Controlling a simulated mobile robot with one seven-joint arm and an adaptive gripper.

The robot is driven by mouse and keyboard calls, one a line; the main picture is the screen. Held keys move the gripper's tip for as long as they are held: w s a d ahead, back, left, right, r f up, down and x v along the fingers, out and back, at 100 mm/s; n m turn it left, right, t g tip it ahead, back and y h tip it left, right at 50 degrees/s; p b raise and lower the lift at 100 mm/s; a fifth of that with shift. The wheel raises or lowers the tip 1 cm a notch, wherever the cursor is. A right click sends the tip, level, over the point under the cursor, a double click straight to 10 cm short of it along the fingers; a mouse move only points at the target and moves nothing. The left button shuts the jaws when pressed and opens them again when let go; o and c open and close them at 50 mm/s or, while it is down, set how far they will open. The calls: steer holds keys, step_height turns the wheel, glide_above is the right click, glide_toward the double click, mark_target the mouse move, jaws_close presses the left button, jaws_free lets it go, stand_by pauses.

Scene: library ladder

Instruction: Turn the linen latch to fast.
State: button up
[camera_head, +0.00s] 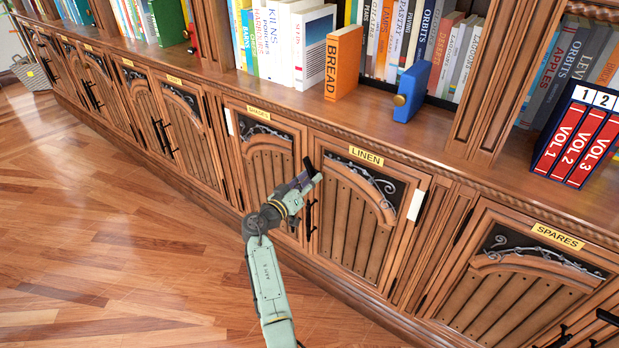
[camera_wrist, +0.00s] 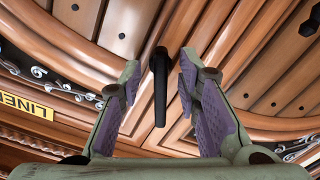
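The linen door (camera_head: 352,215) is shut and carries a yellow LINEN label (camera_head: 366,157), which also shows at the left of the wrist view (camera_wrist: 27,106). The linen latch is a slim black bar (camera_head: 308,164) near the door's upper left corner, at the seam with the door to its left. In the wrist view the latch (camera_wrist: 160,88) runs up and down the picture between my fingers. My gripper (camera_head: 308,184) is open at the latch, with one purple-padded finger on each side (camera_wrist: 160,75). Gaps show on both sides; whether the latch lies fully between the pads is unclear.
Black door handles (camera_head: 310,218) hang just below my gripper. A shelf ledge above holds an orange BREAD book (camera_head: 343,64), a blue book (camera_head: 411,92) and red volumes (camera_head: 573,140). The SPARES door (camera_head: 520,290) is at right. The wooden floor (camera_head: 110,240) at left is clear.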

steer(key=shift+w, duration=0.15)
steer(key=shift+c, duration=0.2)
jaws_close()
stand_by(0.3)
